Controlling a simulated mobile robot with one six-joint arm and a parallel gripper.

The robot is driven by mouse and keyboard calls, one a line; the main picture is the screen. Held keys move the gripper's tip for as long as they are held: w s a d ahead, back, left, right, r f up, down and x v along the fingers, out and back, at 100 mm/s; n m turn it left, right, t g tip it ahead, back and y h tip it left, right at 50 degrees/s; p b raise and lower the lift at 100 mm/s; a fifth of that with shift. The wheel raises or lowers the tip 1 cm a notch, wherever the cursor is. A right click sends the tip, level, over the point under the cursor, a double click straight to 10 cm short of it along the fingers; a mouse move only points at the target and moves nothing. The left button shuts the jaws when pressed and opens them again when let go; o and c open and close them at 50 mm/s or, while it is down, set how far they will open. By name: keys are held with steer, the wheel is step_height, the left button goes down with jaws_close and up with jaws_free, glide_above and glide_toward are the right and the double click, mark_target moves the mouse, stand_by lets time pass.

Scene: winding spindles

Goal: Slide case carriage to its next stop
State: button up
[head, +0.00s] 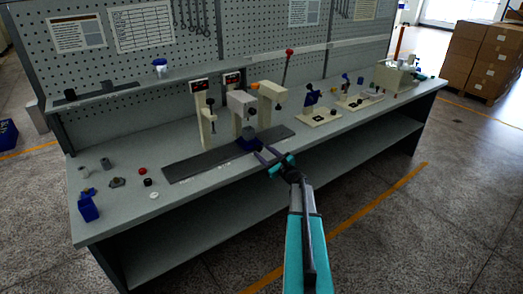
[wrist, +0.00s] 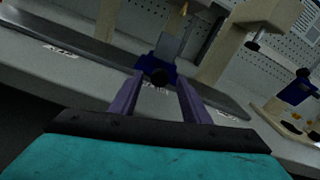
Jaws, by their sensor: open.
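The case carriage (head: 249,144) is a small blue block on a long dark flat rail (head: 190,168) along the bench front. In the wrist view the blue carriage (wrist: 168,63) carries a grey upright plate and has a round dark knob (wrist: 158,77) facing me. My gripper (head: 266,153) is open in front of the carriage. In the wrist view its two purple fingers (wrist: 160,82) reach towards the carriage, one on each side of the knob. I cannot tell whether they touch it. White labels, too blurred to read, sit along the rail's front edge.
Several beige press stands (head: 243,108) rise behind the rail, close to the carriage. A red-tipped lever (head: 289,52) stands behind them. Small loose parts and a blue bin (head: 89,207) lie at the bench's left. Fixtures on beige plates (head: 319,117) stand to the right.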

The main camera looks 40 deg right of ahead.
mark_target(251, 142)
steer(key=shift+w+d, duration=0.1)
steer(key=shift+w, duration=1)
jaws_close()
